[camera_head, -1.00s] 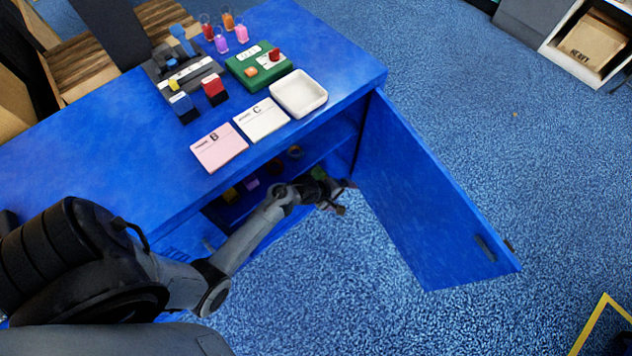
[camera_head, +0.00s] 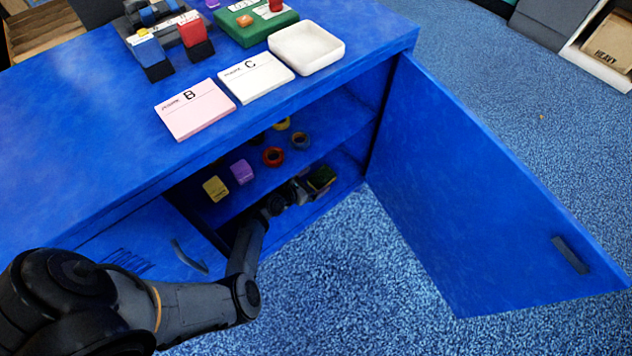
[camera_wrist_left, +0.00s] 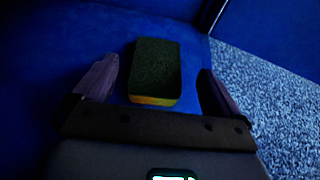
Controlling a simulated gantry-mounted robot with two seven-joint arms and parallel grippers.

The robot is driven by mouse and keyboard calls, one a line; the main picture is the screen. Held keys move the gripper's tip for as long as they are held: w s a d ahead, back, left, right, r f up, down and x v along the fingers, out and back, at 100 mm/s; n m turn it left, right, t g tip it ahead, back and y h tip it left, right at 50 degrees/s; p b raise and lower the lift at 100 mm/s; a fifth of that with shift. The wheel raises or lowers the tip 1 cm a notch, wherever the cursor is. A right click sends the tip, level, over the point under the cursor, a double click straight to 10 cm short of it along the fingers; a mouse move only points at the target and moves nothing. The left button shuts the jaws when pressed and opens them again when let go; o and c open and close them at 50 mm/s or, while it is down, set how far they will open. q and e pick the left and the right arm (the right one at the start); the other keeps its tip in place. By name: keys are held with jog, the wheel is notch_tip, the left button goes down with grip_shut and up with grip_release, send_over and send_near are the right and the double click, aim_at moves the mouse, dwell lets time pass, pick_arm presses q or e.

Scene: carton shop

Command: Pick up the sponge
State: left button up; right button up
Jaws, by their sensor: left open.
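The sponge (camera_wrist_left: 155,70), with a dark green top and a yellow lower layer, lies on the lower shelf inside the blue cabinet. It also shows in the head view (camera_head: 322,177), just beyond my left gripper (camera_head: 300,191). In the left wrist view my left gripper (camera_wrist_left: 158,88) is open, with one finger on each side of the sponge. Gaps show between the sponge and both fingers, so it is not held. My right gripper is not in view.
The upper shelf above my left arm holds a yellow block (camera_head: 215,188), a purple block (camera_head: 242,171) and several tape rolls, one of them red (camera_head: 273,156). The open cabinet door (camera_head: 480,190) stands to the right. A white tray (camera_head: 306,48) sits on the cabinet top.

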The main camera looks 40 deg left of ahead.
aim_at(322, 176)
pick_arm(q)
jog(key=shift+w+f+b, duration=0.4)
jog(key=shift+w+f, duration=0.05)
jog(key=shift+w+a+f+b, duration=0.1)
jog(key=shift+w+f+b, duration=0.3)
jog(key=shift+w+b, duration=0.3)
jog(key=shift+b+x, duration=0.7)
jog(key=shift+x, duration=0.05)
jog(key=shift+w, duration=0.45)
jog(key=shift+c, duration=0.3)
jog(key=shift+s, duration=0.1)
jog(key=shift+c, duration=1.3)
jog(key=c, duration=0.7)
